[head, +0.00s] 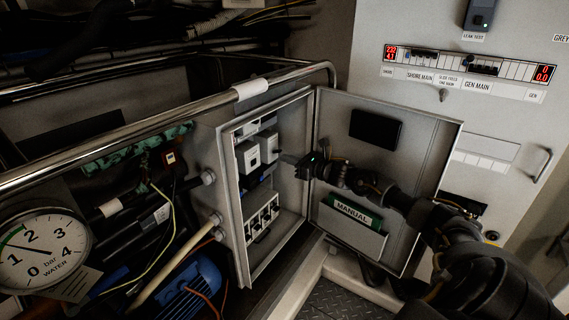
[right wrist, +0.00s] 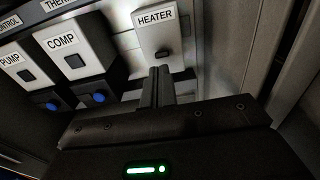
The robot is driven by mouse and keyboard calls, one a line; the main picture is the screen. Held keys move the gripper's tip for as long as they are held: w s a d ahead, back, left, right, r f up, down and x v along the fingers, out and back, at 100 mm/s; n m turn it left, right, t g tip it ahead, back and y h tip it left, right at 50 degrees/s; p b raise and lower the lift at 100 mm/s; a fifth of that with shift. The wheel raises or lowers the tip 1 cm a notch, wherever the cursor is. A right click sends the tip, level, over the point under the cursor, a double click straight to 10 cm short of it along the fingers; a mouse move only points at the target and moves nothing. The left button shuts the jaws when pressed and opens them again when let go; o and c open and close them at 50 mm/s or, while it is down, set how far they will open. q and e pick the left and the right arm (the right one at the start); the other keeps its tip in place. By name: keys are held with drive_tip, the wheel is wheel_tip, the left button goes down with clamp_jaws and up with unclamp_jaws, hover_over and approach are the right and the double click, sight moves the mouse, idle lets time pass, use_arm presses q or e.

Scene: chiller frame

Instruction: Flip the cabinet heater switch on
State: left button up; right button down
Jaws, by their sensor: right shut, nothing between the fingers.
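The open grey control cabinet (head: 240,235) stands in the middle of the head view, with white switch modules inside. In the right wrist view the heater switch module (right wrist: 158,28) is a white block labelled HEATER with a small dark toggle (right wrist: 162,54); it also shows in the head view (head: 268,146). My right gripper (head: 287,157) reaches into the cabinet from the right. Its fingers (right wrist: 161,72) are shut and empty, with the tips just below the toggle in the picture; I cannot tell whether they touch it. My left gripper is not in view.
COMP (right wrist: 75,45) and PUMP (right wrist: 15,65) modules sit left of the heater module, with blue knobs below them. The cabinet door (head: 390,150) stands open to the right, beside my right arm. A metal rail (head: 150,125) runs in front at left, above a water gauge (head: 42,250).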

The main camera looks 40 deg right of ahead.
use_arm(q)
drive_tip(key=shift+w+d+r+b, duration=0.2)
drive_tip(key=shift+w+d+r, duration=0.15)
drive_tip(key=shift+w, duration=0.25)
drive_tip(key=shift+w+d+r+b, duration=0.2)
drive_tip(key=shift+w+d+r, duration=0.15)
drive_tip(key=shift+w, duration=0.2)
use_arm(e)
drive_tip(key=v, duration=0.6)
drive_tip(key=shift+s, duration=0.25)
drive_tip(key=shift+f, duration=0.1)
